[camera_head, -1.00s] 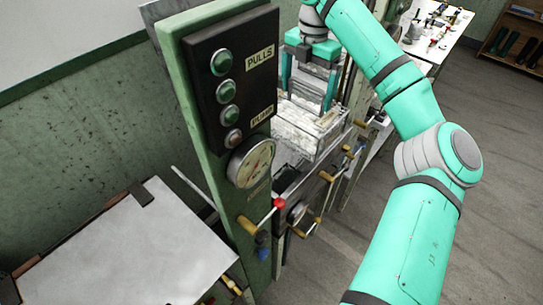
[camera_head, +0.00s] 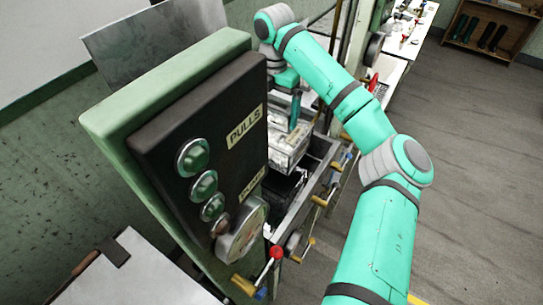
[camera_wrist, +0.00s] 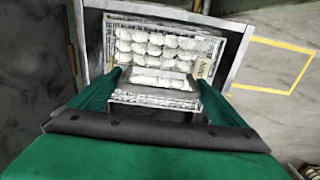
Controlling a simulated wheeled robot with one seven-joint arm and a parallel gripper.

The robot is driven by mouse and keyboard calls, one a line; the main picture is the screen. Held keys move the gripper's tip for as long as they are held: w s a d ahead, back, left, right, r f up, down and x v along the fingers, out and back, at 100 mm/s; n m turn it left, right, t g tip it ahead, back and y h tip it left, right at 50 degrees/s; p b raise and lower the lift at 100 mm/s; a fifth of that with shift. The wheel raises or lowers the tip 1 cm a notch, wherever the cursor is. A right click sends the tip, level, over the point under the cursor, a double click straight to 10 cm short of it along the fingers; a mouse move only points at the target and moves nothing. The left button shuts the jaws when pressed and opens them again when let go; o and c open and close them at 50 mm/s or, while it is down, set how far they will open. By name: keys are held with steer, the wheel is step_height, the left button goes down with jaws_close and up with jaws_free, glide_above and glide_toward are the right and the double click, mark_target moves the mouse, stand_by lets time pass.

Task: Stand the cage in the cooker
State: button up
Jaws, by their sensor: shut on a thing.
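The cage (camera_head: 287,152) is a wire basket filled with white cocoons. It also shows in the wrist view (camera_wrist: 203,65), with a small tag on its right side. My gripper (camera_wrist: 153,82) is shut on the cage, with one finger at each side of its handle plate. The cooker (camera_head: 312,186) has a grey metal rim and a dark opening beneath the cage. In the wrist view its rim (camera_wrist: 238,62) surrounds the cage. I cannot tell how deep the cage sits.
A control panel (camera_head: 205,150) with green buttons, a gauge and a "PULLS" label stands close in front and hides part of the cooker. A red-knobbed lever (camera_head: 276,252) and brass handles (camera_head: 320,200) stick out in front. The floor (camera_head: 470,150) at right is clear.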

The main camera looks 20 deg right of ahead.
step_height(320, 180, down, 14)
steer(key=shift+d, duration=0.15)
steer(key=shift+f, duration=0.4)
steer(key=shift+a+f, duration=0.25)
steer(key=shift+f, duration=1.95)
steer(key=shift+f, duration=0.15)
steer(key=o, duration=1.7)
steer(key=shift+c, duration=0.2)
steer(key=shift+d, duration=0.1)
